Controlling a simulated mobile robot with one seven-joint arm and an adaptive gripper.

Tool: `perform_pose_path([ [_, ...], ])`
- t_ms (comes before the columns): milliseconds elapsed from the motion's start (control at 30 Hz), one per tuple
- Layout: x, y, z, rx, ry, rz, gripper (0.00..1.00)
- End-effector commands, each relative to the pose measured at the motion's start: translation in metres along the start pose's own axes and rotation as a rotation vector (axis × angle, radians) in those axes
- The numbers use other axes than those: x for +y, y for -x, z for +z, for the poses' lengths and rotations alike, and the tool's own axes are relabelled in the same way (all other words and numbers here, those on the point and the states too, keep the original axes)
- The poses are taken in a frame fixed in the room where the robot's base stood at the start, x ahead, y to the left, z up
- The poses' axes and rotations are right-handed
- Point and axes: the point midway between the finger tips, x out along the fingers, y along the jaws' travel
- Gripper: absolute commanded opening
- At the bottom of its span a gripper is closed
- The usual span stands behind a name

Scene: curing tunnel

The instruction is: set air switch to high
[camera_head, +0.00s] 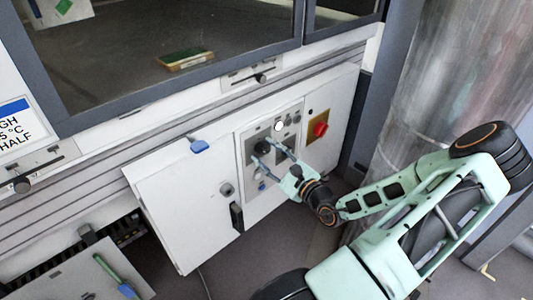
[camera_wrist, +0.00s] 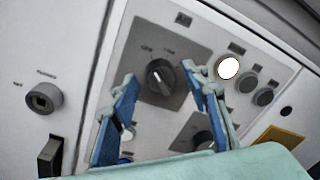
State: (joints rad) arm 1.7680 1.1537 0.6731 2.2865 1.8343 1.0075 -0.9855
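A black rotary knob (camera_wrist: 160,77) with a pale pointer line sits on a grey plate on the control panel (camera_head: 270,150). In the head view my gripper (camera_head: 267,155) reaches the panel from the lower right, at the same knob (camera_head: 262,147). A second dark knob (camera_wrist: 203,139) lies below, partly hidden by the gripper.
A lit white button (camera_wrist: 229,68) and darker round buttons sit right of the knob. A red knob on a yellow plate (camera_head: 320,129) is further right. A keyed switch (camera_wrist: 42,98) and a black handle (camera_head: 236,217) are to the left. A blue-tipped part (camera_head: 199,146) juts above the cabinet door.

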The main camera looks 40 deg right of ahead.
Motion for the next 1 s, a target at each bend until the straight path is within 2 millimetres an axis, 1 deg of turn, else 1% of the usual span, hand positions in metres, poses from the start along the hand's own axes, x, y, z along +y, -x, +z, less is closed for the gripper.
perform_pose_path([
  [33,0.0,0.0001,0.0,0.0,0.0,0.0,0.35],
  [67,0.0,0.0001,0.0,0.0,0.0,0.0,0.32],
  [333,0.0002,0.0003,0.0,0.0,0.0,0.0,0.02],
  [667,-0.0011,-0.0001,0.0029,0.002,-0.047,0.004,0.02],
  [867,-0.0029,-0.0001,0.0056,0.009,-0.162,0.011,0.02],
  [1000,-0.0038,-0.0001,0.0066,0.016,-0.279,0.017,0.02],
])
